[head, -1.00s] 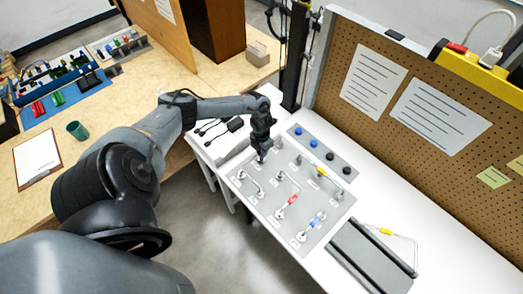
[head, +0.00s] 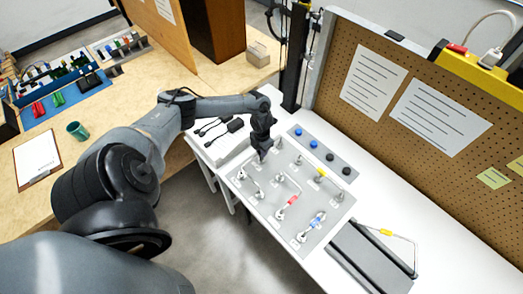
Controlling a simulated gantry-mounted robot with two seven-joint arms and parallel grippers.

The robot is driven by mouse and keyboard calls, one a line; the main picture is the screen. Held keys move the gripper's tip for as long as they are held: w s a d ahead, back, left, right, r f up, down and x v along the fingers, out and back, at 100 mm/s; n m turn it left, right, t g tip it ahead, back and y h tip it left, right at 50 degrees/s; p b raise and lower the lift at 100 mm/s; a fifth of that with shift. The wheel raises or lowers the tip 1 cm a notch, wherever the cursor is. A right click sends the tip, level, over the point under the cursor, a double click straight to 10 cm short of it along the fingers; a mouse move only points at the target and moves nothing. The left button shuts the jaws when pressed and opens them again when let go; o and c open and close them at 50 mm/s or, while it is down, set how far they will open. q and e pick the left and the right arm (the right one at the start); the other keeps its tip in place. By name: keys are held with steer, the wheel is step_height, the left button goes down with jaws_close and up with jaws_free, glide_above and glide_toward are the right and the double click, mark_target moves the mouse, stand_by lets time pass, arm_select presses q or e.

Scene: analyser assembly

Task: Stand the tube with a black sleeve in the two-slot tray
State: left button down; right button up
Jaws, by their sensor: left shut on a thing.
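My left gripper (head: 262,155) is shut at the back left corner of the grey fitting plate (head: 318,238). It appears to hold the tube with a black sleeve, but the dark fingers hide the sleeve and most of the tube. The two-slot tray (head: 362,262) is the dark grey one at the front right of the white bench, well apart from the gripper. My right gripper is out of view.
Tubes with yellow (head: 321,174), red (head: 292,201) and blue (head: 316,219) sleeves sit on the plate among metal fittings. A grey strip with blue and black caps (head: 322,151) lies behind. The pegboard (head: 415,95) borders the bench's back.

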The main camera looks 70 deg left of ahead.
arm_select(q)
steer(key=shift+r, duration=0.4)
stand_by(0.6)
steer(key=shift+r+p, duration=0.2)
steer(key=shift+p, duration=0.15)
steer(key=shift+r+p, duration=1.7)
steer(key=shift+r, duration=0.5)
